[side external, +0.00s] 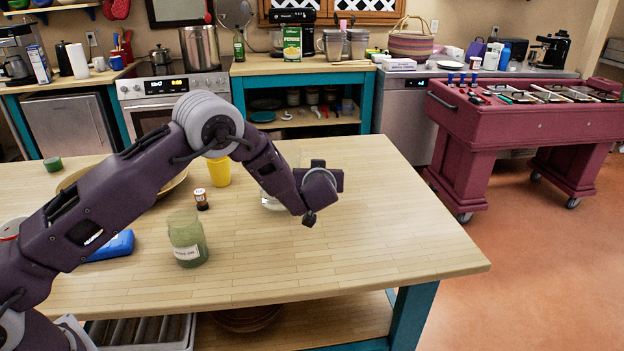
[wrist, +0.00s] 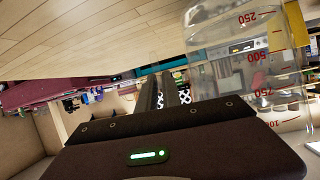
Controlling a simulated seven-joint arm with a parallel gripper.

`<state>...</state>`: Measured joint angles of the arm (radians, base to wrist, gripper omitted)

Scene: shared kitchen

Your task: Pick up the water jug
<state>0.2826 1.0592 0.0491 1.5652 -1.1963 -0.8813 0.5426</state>
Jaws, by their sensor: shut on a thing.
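The water jug (wrist: 255,65) is clear with red volume marks and fills the right of the wrist view, where the numbers appear upside down. In the side view its clear base (side external: 270,204) shows behind my forearm, over the wooden table; I cannot tell whether it touches the wood. My gripper (wrist: 169,92) is shut at the jug's side, its dark fingers beside the clear wall. The exact part of the jug between the fingers is hard to make out. In the side view my arm hides most of the jug and the fingers.
On the table (side external: 400,250) stand a green labelled jar (side external: 187,240), a small brown bottle (side external: 201,200), a yellow cup (side external: 219,172) and a blue case (side external: 112,246). A large wooden bowl (side external: 172,187) lies partly behind my arm. The table's right part is clear.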

